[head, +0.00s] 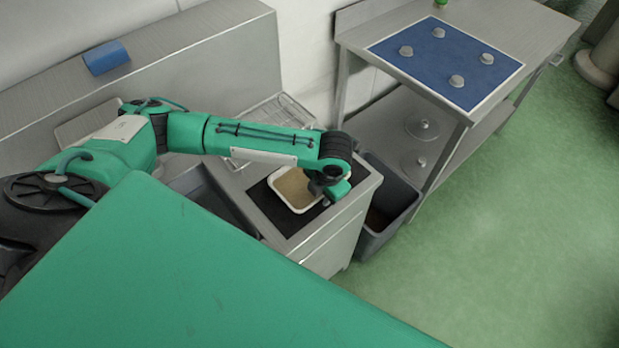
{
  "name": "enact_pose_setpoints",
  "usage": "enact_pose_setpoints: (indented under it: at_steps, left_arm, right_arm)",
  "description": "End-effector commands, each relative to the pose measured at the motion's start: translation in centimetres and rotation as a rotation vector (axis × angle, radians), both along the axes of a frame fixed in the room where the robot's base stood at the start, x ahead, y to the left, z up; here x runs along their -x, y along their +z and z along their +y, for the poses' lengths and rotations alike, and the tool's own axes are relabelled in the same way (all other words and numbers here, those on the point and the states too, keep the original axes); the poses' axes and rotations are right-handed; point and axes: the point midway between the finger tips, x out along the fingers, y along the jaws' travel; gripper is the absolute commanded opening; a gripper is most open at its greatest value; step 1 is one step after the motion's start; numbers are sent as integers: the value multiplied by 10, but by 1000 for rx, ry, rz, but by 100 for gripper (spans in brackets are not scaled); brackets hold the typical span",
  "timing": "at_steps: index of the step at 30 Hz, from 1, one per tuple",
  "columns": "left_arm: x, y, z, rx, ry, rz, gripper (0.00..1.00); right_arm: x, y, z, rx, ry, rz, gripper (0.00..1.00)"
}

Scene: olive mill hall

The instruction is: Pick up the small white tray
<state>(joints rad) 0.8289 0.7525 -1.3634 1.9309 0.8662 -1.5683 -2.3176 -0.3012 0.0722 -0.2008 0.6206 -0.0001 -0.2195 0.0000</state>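The small white tray (273,184) lies on a black mat (262,198) on the metal counter, in the middle of the head view. Its rim is white and its inside looks tan; I cannot tell if that is contents. My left gripper (327,196) is at the tray's right edge and covers part of that rim. Its fingers point down and are mostly hidden by the wrist, so I cannot tell whether they are open or hold the rim. My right gripper is not in view.
A grey bin (389,205) stands on the floor right of the counter. Behind it is a metal table (353,42) with a blue mat (447,64) bearing several grey knobbed items. A wire rack (268,113) lies behind my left arm. Green floor at right is clear.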

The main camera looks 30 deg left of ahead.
Motion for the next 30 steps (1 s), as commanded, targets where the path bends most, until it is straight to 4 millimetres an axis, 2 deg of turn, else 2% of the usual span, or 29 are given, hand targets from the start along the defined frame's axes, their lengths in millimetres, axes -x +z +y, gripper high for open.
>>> enact_pose_setpoints:
  at_steps: [4, 8, 23, 26, 30]
  left_arm:
    - [0, 0, 0, 0, 0, 0, 26]
    - [0, 0, 0, 0, 0, 0, 1]
    - [-1, 5, 0, 1, 0, -3, 0]
    - [-1, 13, 0, 1, 0, -4, 0]
    - [-1, 34, -1, 2, -2, -5, 0]
  right_arm:
    - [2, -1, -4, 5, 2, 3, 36]
    - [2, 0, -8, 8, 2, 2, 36]
    - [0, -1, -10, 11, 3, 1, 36]
    - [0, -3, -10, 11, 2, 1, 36]
    - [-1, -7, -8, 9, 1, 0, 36]
